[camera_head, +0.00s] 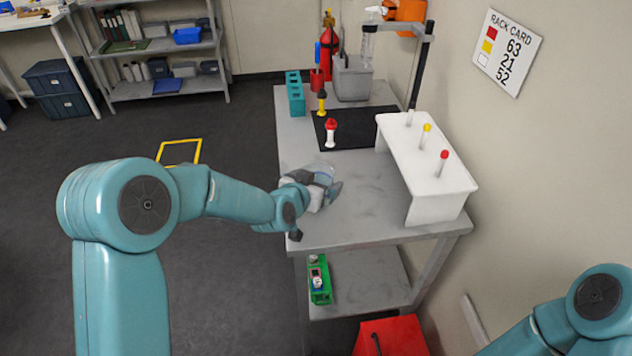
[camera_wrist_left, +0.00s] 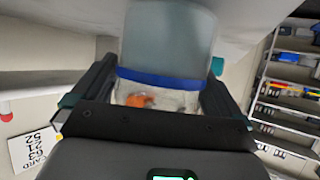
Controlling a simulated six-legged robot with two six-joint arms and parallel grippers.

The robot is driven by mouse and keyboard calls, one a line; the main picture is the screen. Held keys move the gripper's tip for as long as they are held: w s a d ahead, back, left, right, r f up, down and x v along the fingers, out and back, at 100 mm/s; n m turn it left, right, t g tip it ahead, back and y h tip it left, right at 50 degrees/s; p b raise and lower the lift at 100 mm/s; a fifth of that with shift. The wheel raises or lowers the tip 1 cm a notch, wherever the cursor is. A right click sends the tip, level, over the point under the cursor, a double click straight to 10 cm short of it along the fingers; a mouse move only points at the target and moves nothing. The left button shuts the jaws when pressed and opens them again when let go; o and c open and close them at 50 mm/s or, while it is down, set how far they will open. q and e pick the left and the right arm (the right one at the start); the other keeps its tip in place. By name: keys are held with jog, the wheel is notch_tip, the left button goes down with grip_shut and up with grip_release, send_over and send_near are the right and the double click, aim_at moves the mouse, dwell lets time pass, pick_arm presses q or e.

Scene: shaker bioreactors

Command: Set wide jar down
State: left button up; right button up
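The wide jar (camera_head: 323,169) is clear and small in the head view, over the near-left part of the grey bench top (camera_head: 365,185). My left gripper (camera_head: 318,187) is around it and hides much of it. In the left wrist view the jar (camera_wrist_left: 168,40) has a blue band and fills the space between the two dark fingers of my left gripper (camera_wrist_left: 160,90). The fingers look closed on its sides. The jar's far end is close to a grey surface; I cannot tell whether it touches. My right gripper is out of view.
A white rack (camera_head: 430,165) with several capped tubes stands on the right. A teal rack (camera_head: 295,93) and grey bin (camera_head: 352,78) are behind. Bare bench top lies between gripper and white rack.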

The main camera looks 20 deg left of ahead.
pick_arm(q)
jog(key=shift+r+p, duration=0.3)
jog(key=shift+p, duration=0.05)
jog(key=b+v, duration=0.2)
jog(key=v, duration=1)
jog(key=shift+s+f, duration=0.1)
jog(key=shift+f, duration=0.1)
